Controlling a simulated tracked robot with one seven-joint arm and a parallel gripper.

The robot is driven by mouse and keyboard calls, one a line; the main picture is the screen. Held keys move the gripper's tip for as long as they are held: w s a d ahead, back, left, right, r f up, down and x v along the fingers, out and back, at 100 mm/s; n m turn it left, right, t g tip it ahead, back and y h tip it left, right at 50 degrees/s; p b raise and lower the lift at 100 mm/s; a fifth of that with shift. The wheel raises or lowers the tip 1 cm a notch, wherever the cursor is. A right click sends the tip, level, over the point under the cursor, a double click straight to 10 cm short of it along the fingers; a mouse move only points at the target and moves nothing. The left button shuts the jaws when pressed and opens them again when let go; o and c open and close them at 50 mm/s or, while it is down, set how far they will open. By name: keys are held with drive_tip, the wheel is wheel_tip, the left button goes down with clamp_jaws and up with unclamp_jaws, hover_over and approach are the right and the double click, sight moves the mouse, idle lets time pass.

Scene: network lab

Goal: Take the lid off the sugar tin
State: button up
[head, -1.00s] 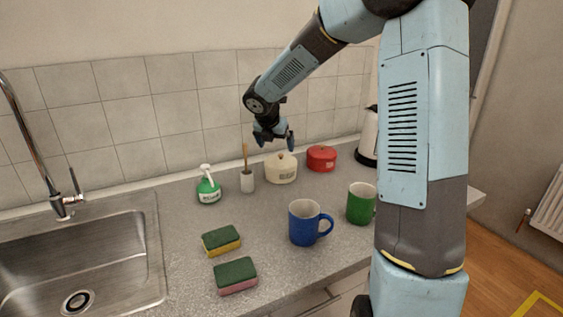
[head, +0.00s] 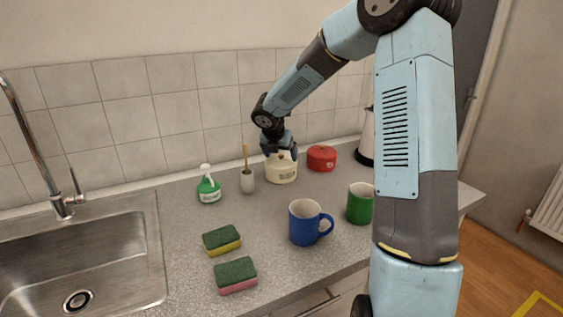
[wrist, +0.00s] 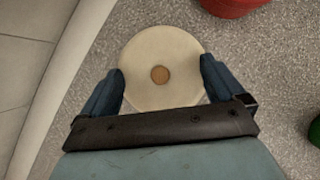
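The cream sugar tin (head: 282,174) stands upright on the counter near the back wall. Its round cream lid (wrist: 160,50) with a small brown knob (wrist: 160,75) fills the middle of the wrist view, and the lid appears to be on the tin. My gripper (head: 281,154) is right at the top of the tin, pointing down. In the wrist view its two blue fingers (wrist: 161,88) are spread open to the left and right of the knob, apart from it. The fingers partly hide the lid in the head view.
A red tin (head: 321,158) stands just right of the sugar tin, and a brush in a white holder (head: 247,181) stands left. A green soap bottle (head: 208,188), a blue mug (head: 304,225), a green mug (head: 359,204) and two sponges (head: 222,240) are also on the counter.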

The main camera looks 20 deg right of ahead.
drive_tip(key=shift+s+f, duration=0.1)
drive_tip(key=c, duration=0.9)
